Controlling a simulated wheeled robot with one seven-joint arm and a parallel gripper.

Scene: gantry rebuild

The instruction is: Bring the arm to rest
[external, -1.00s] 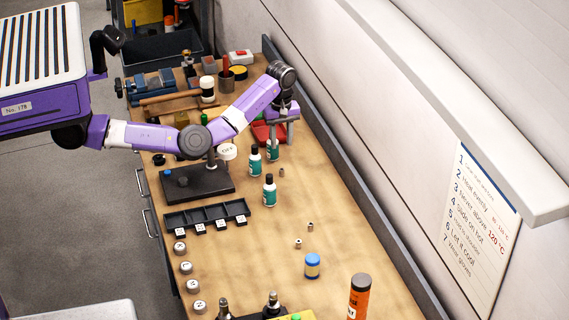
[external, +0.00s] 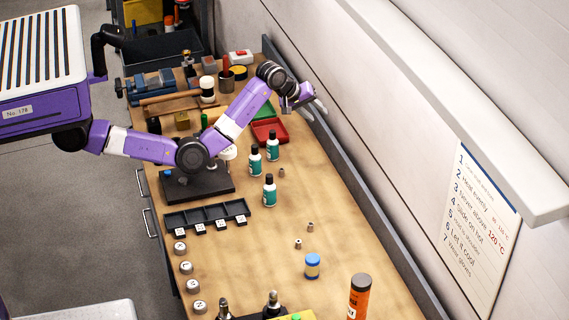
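My arm reaches from the left over the workbench (external: 345,225), with its elbow above the black stand (external: 215,186). My gripper (external: 318,104) is raised near the back wall, beyond the red tray (external: 270,131), and points to the right. It is clear of the bench items. The view is too small to tell whether its fingers are apart, and I see nothing held in it.
Several green bottles with black caps (external: 269,190) stand mid-bench below my forearm. A black compartment tray (external: 206,214) lies at the left edge. A blue-lidded jar (external: 312,266) and an orange tube (external: 359,297) stand nearer. The bench's right middle is mostly clear.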

